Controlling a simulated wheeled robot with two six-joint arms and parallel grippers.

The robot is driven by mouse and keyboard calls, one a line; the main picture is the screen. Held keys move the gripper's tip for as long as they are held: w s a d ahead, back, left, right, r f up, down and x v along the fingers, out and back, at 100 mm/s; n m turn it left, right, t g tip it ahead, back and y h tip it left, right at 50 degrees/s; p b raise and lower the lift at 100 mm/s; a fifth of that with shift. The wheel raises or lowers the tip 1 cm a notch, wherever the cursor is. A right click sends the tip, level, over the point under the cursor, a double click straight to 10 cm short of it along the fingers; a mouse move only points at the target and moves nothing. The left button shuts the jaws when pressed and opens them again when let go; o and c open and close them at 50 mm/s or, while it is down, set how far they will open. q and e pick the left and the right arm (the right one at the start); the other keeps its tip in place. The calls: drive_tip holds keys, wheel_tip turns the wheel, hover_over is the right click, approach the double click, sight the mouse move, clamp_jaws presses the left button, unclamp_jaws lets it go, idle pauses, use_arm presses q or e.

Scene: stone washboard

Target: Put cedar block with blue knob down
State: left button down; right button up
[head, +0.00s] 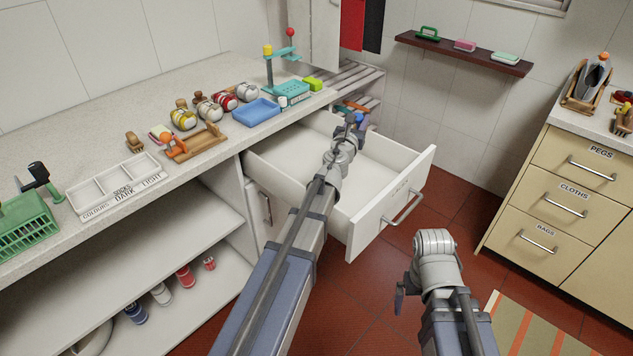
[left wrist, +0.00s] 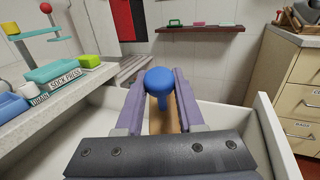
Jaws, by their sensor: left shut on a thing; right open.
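The cedar block with blue knob is held by my left gripper (head: 354,122). In the left wrist view, its round blue knob (left wrist: 159,82) stands up between the two purple fingers, and a strip of its brown wood (left wrist: 160,122) shows below. In the head view the block is mostly hidden by my gripper, with only a bit of blue showing. The gripper is shut on it above the open white drawer (head: 422,165), near its far side. My right gripper (head: 401,298) hangs low over the red floor, away from everything, its fingers partly hidden.
The drawer's visible floor is empty. The stone counter (head: 100,115) at left carries a white sorting tray (head: 117,184), a blue tray (head: 256,112), a teal sock press (head: 291,90) and several rolled bundles. A slatted rack (head: 355,80) stands behind the drawer. A beige cabinet (head: 565,190) is at right.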

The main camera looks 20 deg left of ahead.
use_arm(q)
drive_tip(key=shift+w+f+b, duration=0.15)
drive_tip(key=shift+f+b, duration=2.9)
drive_tip(key=shift+f, duration=0.2)
wheel_tip(320, 180, down, 4)
drive_tip(key=b, duration=0.3)
drive_tip(key=shift+r+b, duration=0.15)
drive_tip(key=shift+b, duration=0.2)
